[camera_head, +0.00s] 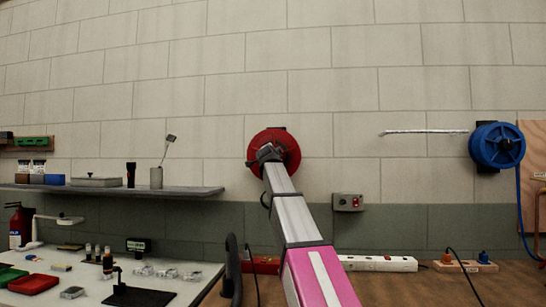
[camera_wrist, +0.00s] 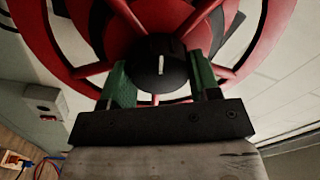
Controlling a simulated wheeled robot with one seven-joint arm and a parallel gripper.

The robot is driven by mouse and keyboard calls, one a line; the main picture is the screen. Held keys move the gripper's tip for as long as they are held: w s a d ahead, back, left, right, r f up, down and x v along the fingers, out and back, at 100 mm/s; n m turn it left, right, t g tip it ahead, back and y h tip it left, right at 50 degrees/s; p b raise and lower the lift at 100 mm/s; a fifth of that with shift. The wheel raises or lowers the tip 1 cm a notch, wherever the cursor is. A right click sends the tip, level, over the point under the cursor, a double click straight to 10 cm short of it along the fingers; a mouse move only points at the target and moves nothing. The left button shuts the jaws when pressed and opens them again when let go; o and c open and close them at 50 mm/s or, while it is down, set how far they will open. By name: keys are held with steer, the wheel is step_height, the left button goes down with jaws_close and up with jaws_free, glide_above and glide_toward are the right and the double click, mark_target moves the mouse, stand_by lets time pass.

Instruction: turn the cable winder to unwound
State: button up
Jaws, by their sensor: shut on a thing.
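A red cable winder (camera_head: 283,140) is mounted on the block wall at the middle of the head view. Its red rim and spokes fill the top of the wrist view (camera_wrist: 90,72). At its centre is a round black knob (camera_wrist: 160,60) with a white line that points nearly straight up in the wrist view. My gripper (camera_wrist: 163,84) is shut on this knob, with a green finger on each side. In the head view my gripper (camera_head: 266,154) and arm cover the winder's lower left part and its hub.
A blue reel (camera_head: 497,146) hangs on the wall at the far right. A grey switch box (camera_head: 348,202) is right of my arm. A white power strip (camera_head: 377,263) lies below it. A shelf (camera_head: 110,190) and a cluttered workbench (camera_head: 190,270) stand at the left.

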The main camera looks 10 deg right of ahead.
steer(key=shift+s+f+m+h, duration=0.1)
steer(key=shift+m+h, duration=0.05)
steer(key=shift+m, duration=0.9)
steer(key=shift+f+m+h, duration=0.1)
steer(key=shift+m+h, duration=0.05)
steer(key=shift+m, duration=0.9)
steer(key=o, duration=0.9)
steer(key=v, duration=1)
steer(key=shift+s+a, duration=0.1)
steer(key=shift+s, duration=0.25)
